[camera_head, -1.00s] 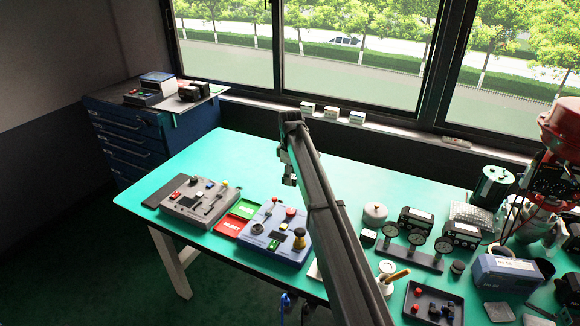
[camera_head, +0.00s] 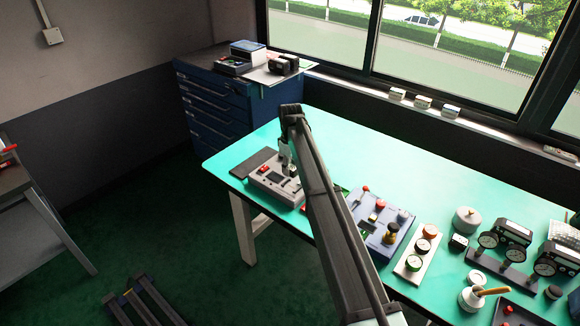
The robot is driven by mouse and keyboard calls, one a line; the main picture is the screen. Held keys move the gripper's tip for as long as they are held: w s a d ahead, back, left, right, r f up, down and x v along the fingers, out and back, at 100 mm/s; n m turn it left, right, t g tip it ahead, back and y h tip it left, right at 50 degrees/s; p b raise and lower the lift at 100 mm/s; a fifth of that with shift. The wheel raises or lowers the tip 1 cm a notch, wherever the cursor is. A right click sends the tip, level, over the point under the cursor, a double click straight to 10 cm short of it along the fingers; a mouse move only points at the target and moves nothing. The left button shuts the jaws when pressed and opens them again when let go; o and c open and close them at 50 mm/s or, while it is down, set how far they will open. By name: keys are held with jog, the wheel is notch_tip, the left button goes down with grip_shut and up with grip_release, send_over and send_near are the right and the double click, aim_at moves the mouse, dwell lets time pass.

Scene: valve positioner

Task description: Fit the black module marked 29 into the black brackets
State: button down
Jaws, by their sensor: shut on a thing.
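My gripper (camera_head: 288,165) is at the end of my dark arm, low over the grey control box at the left end of the green table. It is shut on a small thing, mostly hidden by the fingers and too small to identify. No mark 29 is legible on anything. Black units with pale faces stand at the right, one by the gauges (camera_head: 513,232) and one at the right edge (camera_head: 562,256). Dark blocks (camera_head: 284,64) also lie on the blue cabinet. I cannot tell which parts are the black brackets.
The grey control box (camera_head: 272,180) is under my gripper. A blue control box (camera_head: 378,220) stands right of my arm, partly covered by it. The back of the green table (camera_head: 350,150) is clear. A blue drawer cabinet (camera_head: 215,110) stands behind left.

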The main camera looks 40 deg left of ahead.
aim_at(292, 167)
jog(key=shift+w+d+f, duration=0.15)
jog(key=shift+d+f, duration=0.1)
jog(key=shift+d, duration=0.05)
jog(key=shift+f+b, duration=1.15)
jog(key=shift+f, duration=1.4)
jog(key=shift+f, duration=0.65)
jog(key=c, duration=1)
grip_release()
jog(key=shift+r, duration=0.1)
jog(key=shift+r+p, duration=2.25)
jog(key=shift+r, duration=3.2)
jog(key=shift+r+p, duration=1.45)
jog(key=shift+r, duration=2.05)
